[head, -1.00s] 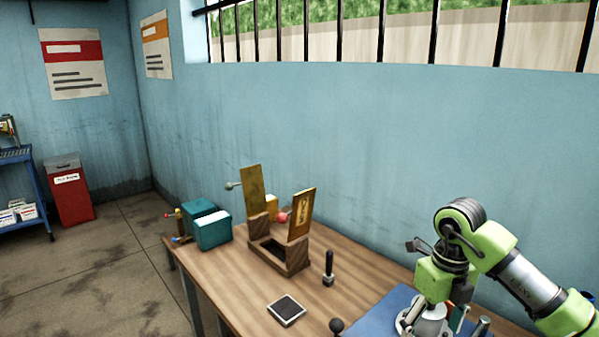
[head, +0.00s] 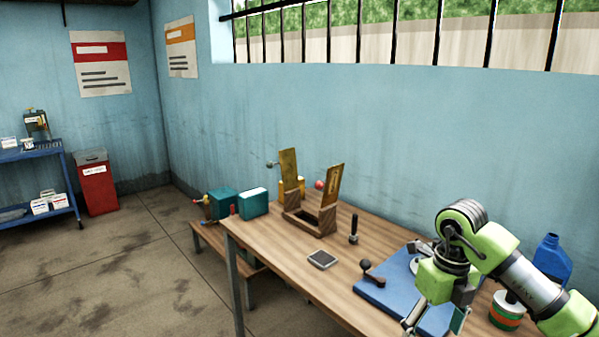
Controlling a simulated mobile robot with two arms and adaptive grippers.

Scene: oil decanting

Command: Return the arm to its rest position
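My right arm comes in from the right and bends downward over the table. Its gripper (head: 437,318) points down over the blue mat (head: 379,290) at the front right of the table. Its two fingertips look apart, with blue mat showing between them and nothing visibly held. The lowest parts are near the bottom edge of the picture. My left arm and gripper are not in view.
On the wooden table (head: 290,260) are a wooden stand with two upright plates (head: 331,185), a dark stamp-like tool (head: 354,230), a small dark pad (head: 322,260), a teal box (head: 254,203) and a blue jug (head: 551,258). A red bin (head: 97,185) and blue cart (head: 62,180) stand left.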

